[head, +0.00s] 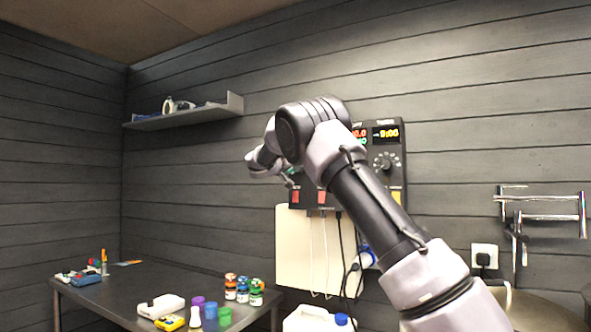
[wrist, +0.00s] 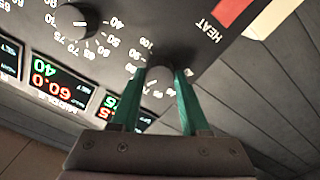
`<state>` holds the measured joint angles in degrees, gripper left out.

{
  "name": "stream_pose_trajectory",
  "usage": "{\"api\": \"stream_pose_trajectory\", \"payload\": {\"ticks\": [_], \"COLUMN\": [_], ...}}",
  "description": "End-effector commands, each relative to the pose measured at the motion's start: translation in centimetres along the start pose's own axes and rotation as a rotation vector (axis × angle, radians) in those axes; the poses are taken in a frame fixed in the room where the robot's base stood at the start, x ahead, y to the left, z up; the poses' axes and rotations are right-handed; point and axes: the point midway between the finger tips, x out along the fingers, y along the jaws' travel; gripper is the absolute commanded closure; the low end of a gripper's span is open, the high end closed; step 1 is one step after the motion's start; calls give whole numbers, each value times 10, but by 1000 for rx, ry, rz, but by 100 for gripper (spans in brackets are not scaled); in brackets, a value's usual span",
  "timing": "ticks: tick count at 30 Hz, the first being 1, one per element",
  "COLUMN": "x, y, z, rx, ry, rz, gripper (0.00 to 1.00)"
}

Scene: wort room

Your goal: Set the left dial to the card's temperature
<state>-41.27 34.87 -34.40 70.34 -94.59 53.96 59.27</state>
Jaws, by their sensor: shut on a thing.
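In the wrist view the panel appears upside down. My gripper (wrist: 162,76) has its two green fingers on either side of the left dial's knob (wrist: 160,73) and is shut on it. Scale numbers ring the knob, but its pointer is hidden. The left dial's display (wrist: 111,103) is partly covered by a finger and cannot be read in full. In the head view my arm hides most of the control panel (head: 372,170) and the left dial. I cannot make out the card in either view.
A middle dial (wrist: 74,20) sits beside the held one, with a display (wrist: 57,85) showing 40 and 60.0. A timer knob (head: 388,161) is at the panel's right. Cables hang below. A table (head: 150,284) with bottles and cups is at lower left; a shelf (head: 185,117) is above.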

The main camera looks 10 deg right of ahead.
Motion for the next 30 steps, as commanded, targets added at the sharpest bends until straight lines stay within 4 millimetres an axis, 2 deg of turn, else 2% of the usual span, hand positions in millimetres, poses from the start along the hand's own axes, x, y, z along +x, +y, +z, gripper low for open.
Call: {"api": "stream_pose_trajectory", "payload": {"ticks": [8,9,11,12,23,26,30], "x": [0,0,0,0,-5,-18,-46], "y": [-2,-2,-2,-2,-1,-2,-2], "z": [3,3,2,2,0,0,0], "rx": [-1,-1,-1,-1,-1,-1,-2], "ry": [-5,-5,-4,-4,-1,0,0], "rz": [-2,-2,-1,-1,-2,-3,-5], "gripper": [100,51,28,25,25,25,25]}}
